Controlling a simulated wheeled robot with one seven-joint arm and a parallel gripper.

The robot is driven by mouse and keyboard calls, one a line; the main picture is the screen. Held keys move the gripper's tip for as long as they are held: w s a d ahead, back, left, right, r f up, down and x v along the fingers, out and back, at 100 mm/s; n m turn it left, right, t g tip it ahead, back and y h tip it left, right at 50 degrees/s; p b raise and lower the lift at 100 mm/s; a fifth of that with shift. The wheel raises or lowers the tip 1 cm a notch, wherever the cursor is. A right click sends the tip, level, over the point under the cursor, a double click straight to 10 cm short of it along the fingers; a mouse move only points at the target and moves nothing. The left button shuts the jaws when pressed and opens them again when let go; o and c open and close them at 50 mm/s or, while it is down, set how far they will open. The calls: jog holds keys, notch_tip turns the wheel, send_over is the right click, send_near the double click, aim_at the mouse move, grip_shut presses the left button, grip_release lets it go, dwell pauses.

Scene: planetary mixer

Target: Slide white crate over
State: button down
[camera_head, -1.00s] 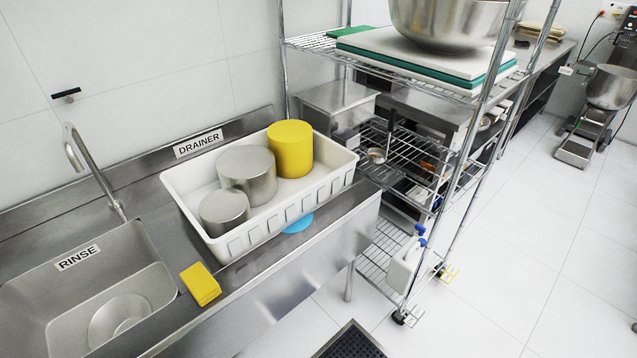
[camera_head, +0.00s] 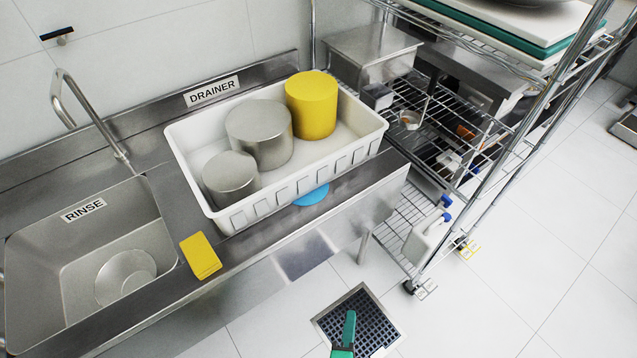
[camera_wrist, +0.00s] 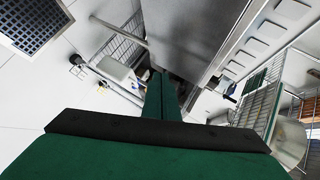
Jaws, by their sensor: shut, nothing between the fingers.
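The white crate (camera_head: 283,197) sits on the steel counter under the DRAINER label, its ribbed front wall near the counter's front edge. It holds two grey metal pots, a large one (camera_head: 262,135) and a smaller one (camera_head: 231,178), and a yellow cylinder (camera_head: 312,105). My gripper (camera_head: 347,335) shows at the bottom of the head view, in front of and below the counter, apart from the crate. In the wrist view its green fingers (camera_wrist: 160,95) are together with nothing between them.
A yellow sponge (camera_head: 200,256) lies left of the crate, and a blue disc (camera_head: 311,196) lies partly under its front. The RINSE sink (camera_head: 60,265) is at left. A wire shelf (camera_head: 480,150) stands at right, with a white jug (camera_head: 424,236). A floor drain (camera_head: 375,318) is below.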

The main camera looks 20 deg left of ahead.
jog(key=w+a+r+m+y, duration=0.1)
jog(key=w+a+m+y, duration=0.15)
jog(key=w+m, duration=0.5)
jog(key=m+g+y, duration=0.2)
jog(key=m+y, duration=0.2)
jog(key=y, duration=0.7)
send_near(312, 176)
jog(key=x, duration=0.6)
jog(key=shift+a+r, duration=0.1)
jog(key=shift+a, duration=0.2)
